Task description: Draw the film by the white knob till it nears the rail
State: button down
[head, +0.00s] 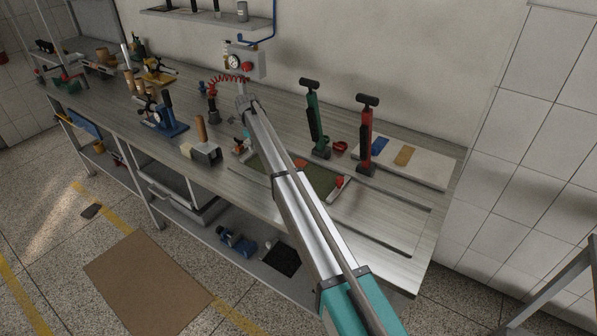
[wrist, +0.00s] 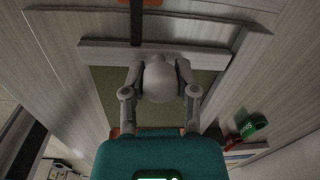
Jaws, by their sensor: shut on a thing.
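In the wrist view my gripper (wrist: 160,92) is shut on the white knob (wrist: 158,78), with one finger on each side of the round ball. An olive-green sheet (wrist: 106,88), which looks like the film, lies flat beneath the knob. A pale bar (wrist: 105,53) crosses the far edge of this sheet, just beyond the knob; I cannot tell whether it is the rail. In the head view the green sheet (head: 262,180) lies on the bench, partly covered by my arm.
A green pump (head: 313,118) and a red pump (head: 366,133) stand right of my arm on the bench (head: 400,222). A wooden-handled tool (head: 201,130) and a blue clamp stand (head: 170,124) are to the left. The bench's front right is mostly clear.

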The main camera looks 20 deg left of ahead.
jog(key=shift+w+a, duration=0.1)
jog(key=shift+a, duration=0.55)
jog(key=shift+w+a, duration=0.15)
jog(key=shift+a, duration=0.3)
dwell(0.3)
dwell(0.3)
jog(key=shift+c, duration=1.5)
grip_release()
jog(key=shift+d, duration=0.1)
